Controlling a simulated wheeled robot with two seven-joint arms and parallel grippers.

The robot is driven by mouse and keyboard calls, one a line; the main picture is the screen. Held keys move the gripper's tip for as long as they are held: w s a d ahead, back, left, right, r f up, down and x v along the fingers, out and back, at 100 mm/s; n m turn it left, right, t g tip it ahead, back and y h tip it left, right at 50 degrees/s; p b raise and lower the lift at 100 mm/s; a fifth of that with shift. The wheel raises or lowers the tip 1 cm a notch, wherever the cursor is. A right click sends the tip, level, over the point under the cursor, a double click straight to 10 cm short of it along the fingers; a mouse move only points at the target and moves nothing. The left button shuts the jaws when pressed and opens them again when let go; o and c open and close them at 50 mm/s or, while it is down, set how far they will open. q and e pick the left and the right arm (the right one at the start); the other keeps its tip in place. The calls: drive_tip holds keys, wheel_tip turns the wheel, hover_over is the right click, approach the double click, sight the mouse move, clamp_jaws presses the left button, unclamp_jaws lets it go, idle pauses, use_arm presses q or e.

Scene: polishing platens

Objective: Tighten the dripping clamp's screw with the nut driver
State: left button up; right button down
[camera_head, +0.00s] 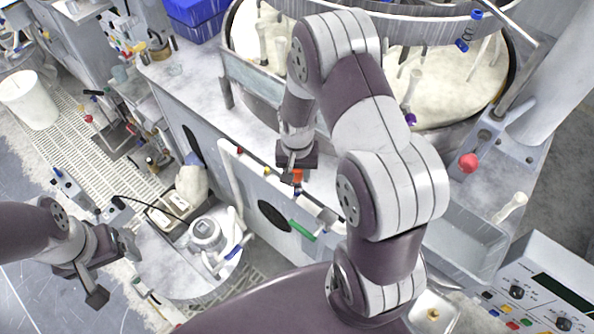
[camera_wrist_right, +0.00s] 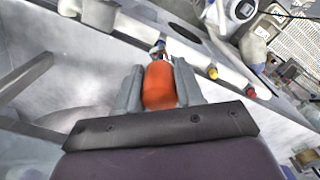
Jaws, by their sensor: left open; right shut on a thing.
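My right gripper (camera_head: 297,168) is shut on the orange handle of the nut driver (camera_head: 298,177), above the front edge of the bench. In the right wrist view the orange handle (camera_wrist_right: 159,86) sits between the two grey fingers of this gripper (camera_wrist_right: 160,88). The tool's front end points away from the wrist, towards a pale rail, and its tip is too small to read. My left gripper (camera_head: 108,272) is open at the lower left, apart from the nut driver. I cannot make out the dripping clamp, its screw or any drip.
A pale rail (camera_head: 230,183) with red and yellow fittings runs along the bench front; a green-handled piece (camera_head: 301,229) is below it. A round table (camera_head: 183,277) carries a white device (camera_head: 207,233). Polishing platens (camera_head: 447,90) stand behind my right arm. A white bucket (camera_head: 29,101) stands far left.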

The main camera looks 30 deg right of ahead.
drive_tip(key=shift+r, duration=0.1)
drive_tip(key=shift+f+b, duration=0.4)
drive_tip(key=shift+f, duration=0.4)
drive_tip(key=shift+r, duration=0.1)
drive_tip(key=shift+r+p, duration=0.4)
drive_tip(key=shift+p, duration=0.1)
idle(1.5)
drive_tip(key=shift+f, duration=0.5)
drive_tip(key=shift+r, duration=0.1)
